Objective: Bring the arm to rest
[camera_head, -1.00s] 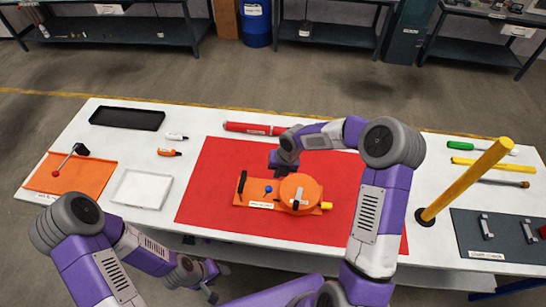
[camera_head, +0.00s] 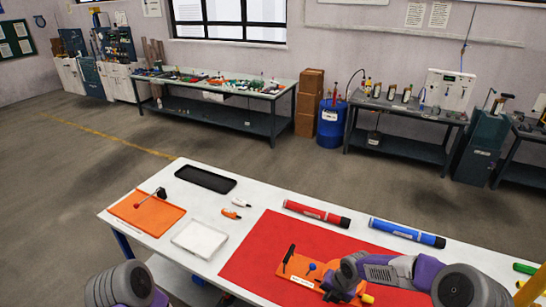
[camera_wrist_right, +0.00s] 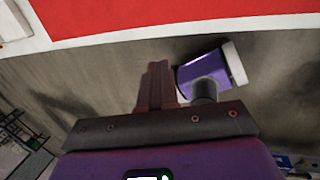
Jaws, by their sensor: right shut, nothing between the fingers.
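My right arm comes in from the lower right in the head view and bends over the right part of the orange pump (camera_head: 296,264), hiding much of it. The pump lies on the red mat (camera_head: 262,245). My right gripper shows in the wrist view (camera_wrist_right: 158,88) with its fingers together and nothing between them. The wrist view looks past the red mat's edge and white table edge to the floor. A red tube (camera_head: 315,213) and a blue tube (camera_head: 405,233) lie behind the mat.
On the white table (camera_head: 165,240) are a black tray (camera_head: 205,179), a white tray (camera_head: 199,239), an orange mat (camera_head: 140,212) with a lever, and small white and orange bottles (camera_head: 231,213). Benches and a blue drum (camera_head: 331,124) stand behind, across open floor.

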